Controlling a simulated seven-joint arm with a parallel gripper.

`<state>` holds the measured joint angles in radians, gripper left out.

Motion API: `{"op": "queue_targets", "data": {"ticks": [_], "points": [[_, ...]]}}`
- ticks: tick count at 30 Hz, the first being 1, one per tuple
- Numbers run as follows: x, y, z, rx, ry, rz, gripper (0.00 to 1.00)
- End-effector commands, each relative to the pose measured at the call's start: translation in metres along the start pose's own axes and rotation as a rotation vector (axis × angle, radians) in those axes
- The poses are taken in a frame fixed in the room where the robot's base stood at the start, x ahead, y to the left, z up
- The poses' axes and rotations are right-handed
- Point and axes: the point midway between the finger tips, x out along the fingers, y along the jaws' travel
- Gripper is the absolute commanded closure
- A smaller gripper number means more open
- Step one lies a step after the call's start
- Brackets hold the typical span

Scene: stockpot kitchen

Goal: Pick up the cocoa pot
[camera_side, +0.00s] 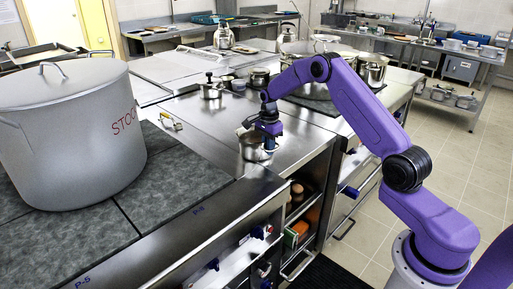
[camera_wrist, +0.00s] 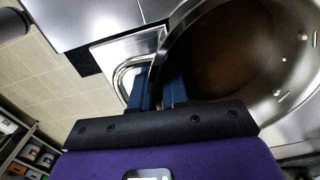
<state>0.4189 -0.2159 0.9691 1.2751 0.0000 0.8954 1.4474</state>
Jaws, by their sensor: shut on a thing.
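The cocoa pot (camera_side: 252,153) is a small steel pot at the front edge of the steel counter in the side view. In the wrist view its round wall (camera_wrist: 285,113) fills the upper right, with a dark brown inside. My gripper (camera_side: 267,140) is at the pot's right side in the side view. In the wrist view its blue fingers (camera_wrist: 160,92) are shut at the pot's rim, beside a looped metal handle (camera_wrist: 128,78). The fingers hide part of the rim. I cannot tell whether the pot touches the counter.
A large stockpot (camera_side: 70,130) stands on the dark tiled top at left. A small lidded pot (camera_side: 211,90) and other steel pots stand farther back. The steel counter (camera_side: 215,118) left of the pot is mostly clear.

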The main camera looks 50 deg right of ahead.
Motion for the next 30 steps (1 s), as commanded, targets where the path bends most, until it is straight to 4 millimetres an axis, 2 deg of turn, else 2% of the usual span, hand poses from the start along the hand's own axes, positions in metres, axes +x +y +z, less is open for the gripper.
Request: {"op": "queue_targets", "data": {"ticks": [10,14,20,30], "points": [[0.001,0.002,0.000,0.000,-0.001,0.007,1.00],[-0.005,0.001,0.000,0.000,0.000,0.005,1.00],[-0.034,0.000,0.000,-0.001,0.000,-0.001,1.00],[-0.085,0.043,0.007,0.000,0.000,-0.004,1.00]]}}
